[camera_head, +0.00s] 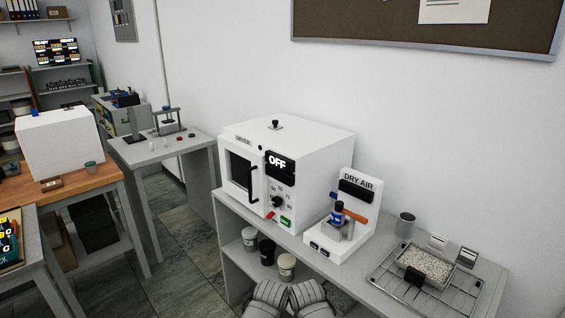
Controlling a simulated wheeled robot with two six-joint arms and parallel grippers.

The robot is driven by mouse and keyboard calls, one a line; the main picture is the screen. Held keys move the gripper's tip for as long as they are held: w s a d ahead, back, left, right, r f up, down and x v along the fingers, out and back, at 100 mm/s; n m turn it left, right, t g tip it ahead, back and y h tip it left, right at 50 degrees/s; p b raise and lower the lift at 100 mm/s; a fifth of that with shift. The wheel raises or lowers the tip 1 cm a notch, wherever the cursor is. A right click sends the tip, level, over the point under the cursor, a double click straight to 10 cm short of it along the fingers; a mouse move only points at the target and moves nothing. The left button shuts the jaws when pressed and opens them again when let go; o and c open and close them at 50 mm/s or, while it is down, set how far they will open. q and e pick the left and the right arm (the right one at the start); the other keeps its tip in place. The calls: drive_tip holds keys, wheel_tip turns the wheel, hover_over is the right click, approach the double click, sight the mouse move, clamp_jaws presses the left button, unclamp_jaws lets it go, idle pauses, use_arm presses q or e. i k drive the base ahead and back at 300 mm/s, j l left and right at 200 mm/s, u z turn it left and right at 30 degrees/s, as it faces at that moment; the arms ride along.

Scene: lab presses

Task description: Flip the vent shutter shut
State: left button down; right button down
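A white dryer oven (290,165) stands on the grey bench, its dark-windowed door (240,172) with a black handle closed on the left. Its display (280,163) reads OFF. A small black knob-like fitting (276,124) stands on its top. It may belong to the vent; no shutter plate can be made out at this size, so I cannot tell whether the vent is open. A dial (277,202), a small red part (270,215) and a green switch (285,222) are on the front.
Right of the oven stand a DRY AIR unit (357,190) holding a blue-capped bottle (338,212), a metal cup (405,225) and a wire rack (384,272) with a tray of white beads (424,264). Jars (286,267) stand on the shelf below. Space above the oven is clear.

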sight(274, 126)
drive_tip(key=i+j+z, duration=0.65)
drive_tip(key=z, duration=0.2)
